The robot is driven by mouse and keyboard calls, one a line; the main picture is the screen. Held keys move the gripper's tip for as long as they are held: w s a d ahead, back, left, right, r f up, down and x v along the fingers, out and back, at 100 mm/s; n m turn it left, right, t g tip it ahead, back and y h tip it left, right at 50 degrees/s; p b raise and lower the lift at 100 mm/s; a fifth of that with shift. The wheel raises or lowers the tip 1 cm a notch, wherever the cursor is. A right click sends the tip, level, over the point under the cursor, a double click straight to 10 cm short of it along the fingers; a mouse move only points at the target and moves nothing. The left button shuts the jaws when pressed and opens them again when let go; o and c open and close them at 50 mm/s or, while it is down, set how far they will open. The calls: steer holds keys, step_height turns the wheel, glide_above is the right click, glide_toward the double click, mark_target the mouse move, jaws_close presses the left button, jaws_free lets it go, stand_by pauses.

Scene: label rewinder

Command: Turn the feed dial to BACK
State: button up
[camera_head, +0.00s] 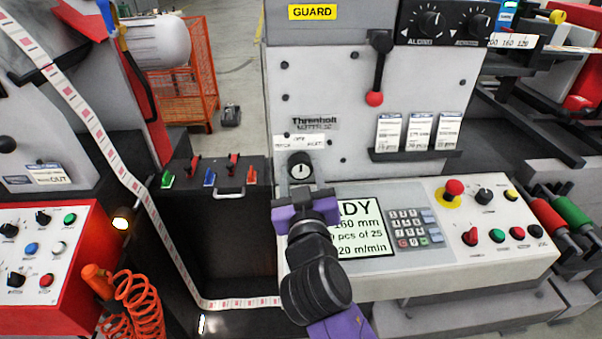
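A round silver dial with a dark pointer (300,170) sits on a dark plate at the lower left of the grey machine panel. A white label (300,142) is above it, its print too small to read surely. I cannot confirm that this is the feed dial or read its setting. My purple and dark gripper (303,190) is just below the dial in the picture, in front of the panel. Its fingers are foreshortened, so I cannot tell their opening or whether they touch anything. Part of the dial's lower plate is hidden.
A lever with a red knob (375,98) hangs above right. Two black dials (453,22) are at the top right. The control desk has a screen (362,228), keypad (412,228) and red emergency button (454,188). A label web (85,110) runs down the left.

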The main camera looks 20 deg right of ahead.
steer(key=c, duration=0.8)
steer(key=shift+n, duration=0.3)
steer(key=n+p, duration=0.1)
steer(key=n, duration=0.2)
steer(key=shift+a+p, duration=0.1)
steer(key=shift+p, duration=0.25)
steer(key=shift+n+p, duration=0.85)
steer(key=shift+n, duration=1.25)
steer(key=shift+f, duration=0.1)
steer(key=o, duration=1.4)
steer(key=shift+c, duration=0.2)
